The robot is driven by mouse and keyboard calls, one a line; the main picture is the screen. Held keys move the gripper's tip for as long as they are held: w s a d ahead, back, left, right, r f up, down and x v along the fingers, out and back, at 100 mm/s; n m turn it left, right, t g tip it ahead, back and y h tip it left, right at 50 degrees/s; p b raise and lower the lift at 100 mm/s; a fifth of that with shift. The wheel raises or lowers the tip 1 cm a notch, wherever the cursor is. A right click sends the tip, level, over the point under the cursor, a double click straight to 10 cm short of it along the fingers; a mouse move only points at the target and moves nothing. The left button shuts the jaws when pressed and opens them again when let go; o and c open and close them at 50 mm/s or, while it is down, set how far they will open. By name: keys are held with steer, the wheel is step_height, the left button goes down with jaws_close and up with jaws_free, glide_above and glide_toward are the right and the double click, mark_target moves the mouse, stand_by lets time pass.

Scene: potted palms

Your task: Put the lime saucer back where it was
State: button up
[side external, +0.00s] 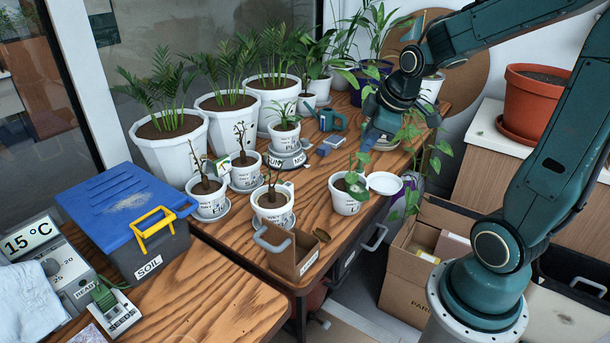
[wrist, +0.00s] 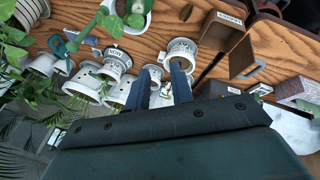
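An empty white saucer (side external: 384,183) lies flat near the right edge of the wooden table, just right of a white pot (side external: 345,204) with a small leafy plant. No lime marking is readable on it. The pot's label is too small to read surely. My gripper (side external: 373,138) points down over the table, behind and above the saucer and apart from it. In the wrist view my gripper's two fingers (wrist: 161,90) stand apart with nothing held between them. I cannot make out the white saucer surely in the wrist view.
Tall potted palms (side external: 173,140) line the back. A green watering can (side external: 332,120), a small open box (side external: 292,252) and a blue-lidded soil bin (side external: 125,215) also stand here.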

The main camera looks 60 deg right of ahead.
steer(key=s+a+r+m+y, duration=0.1)
steer(key=s+a+r+m, duration=0.3)
steer(key=s+a, duration=0.7)
step_height(320, 180, up, 2)
steer(key=shift+a+r+m+y, duration=0.15)
steer(key=shift+a+m+y, duration=0.2)
steer(key=shift+a, duration=0.8)
steer(key=shift+o, duration=0.5)
steer(key=shift+s+a, duration=0.15)
steer(key=shift+s, duration=0.4)
steer(key=shift+w, duration=0.1)
